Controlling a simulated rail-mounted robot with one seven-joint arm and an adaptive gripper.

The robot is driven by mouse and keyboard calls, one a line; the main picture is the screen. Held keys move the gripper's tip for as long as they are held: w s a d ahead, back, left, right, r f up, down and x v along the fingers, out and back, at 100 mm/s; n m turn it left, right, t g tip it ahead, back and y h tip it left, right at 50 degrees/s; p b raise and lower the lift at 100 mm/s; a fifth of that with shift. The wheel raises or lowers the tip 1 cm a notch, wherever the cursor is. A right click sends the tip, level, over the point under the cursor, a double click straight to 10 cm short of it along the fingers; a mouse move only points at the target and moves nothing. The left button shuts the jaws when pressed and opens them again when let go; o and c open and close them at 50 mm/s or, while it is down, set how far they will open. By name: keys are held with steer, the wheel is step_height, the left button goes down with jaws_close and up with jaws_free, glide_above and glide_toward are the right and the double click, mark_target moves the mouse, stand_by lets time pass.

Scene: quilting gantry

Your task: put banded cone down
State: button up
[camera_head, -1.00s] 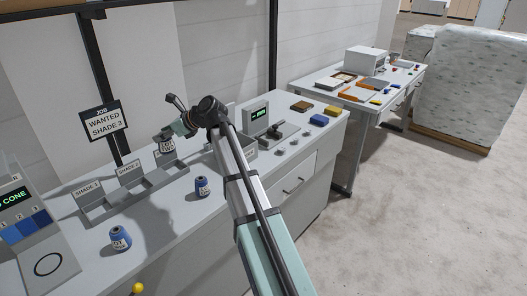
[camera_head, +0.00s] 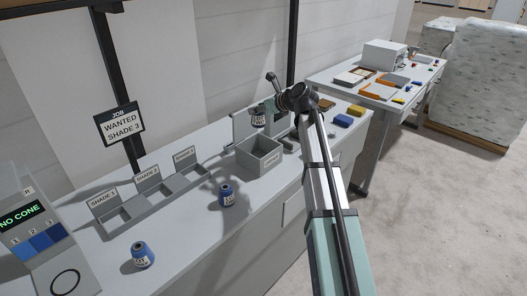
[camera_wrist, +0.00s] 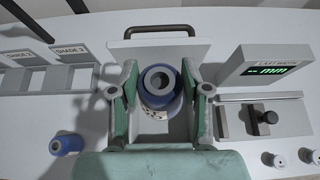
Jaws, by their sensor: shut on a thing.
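My gripper (camera_head: 262,110) is shut on a blue cone with a pale label (camera_head: 259,119). In the wrist view the held cone (camera_wrist: 158,82) stands between the green fingers (camera_wrist: 160,98), with its open grey top facing the camera. In the head view the cone hangs above an open grey bin (camera_head: 246,160), apparently clear of its rim. Any band on the cone is too small to make out. Two other blue labelled cones stand upright on the bench, one at mid-bench (camera_head: 227,195) and one nearer the front (camera_head: 142,256).
Three shade trays (camera_head: 147,205) lie left of the bin, apparently empty. A station display (camera_head: 21,214) reads NO CONE. A wanted sign (camera_head: 120,128) says SHADE 3. In the wrist view a width gauge (camera_wrist: 264,120) sits right of the gripper. Bare bench lies around the cones.

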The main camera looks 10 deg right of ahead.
step_height(320, 180, down, 18)
steer(key=p, duration=0.3)
steer(key=shift+r, duration=0.25)
steer(key=shift+f, duration=0.1)
steer(key=o, duration=1.3)
steer(key=b+v, duration=0.2)
steer(key=v, duration=1)
steer(key=shift+b, duration=0.35)
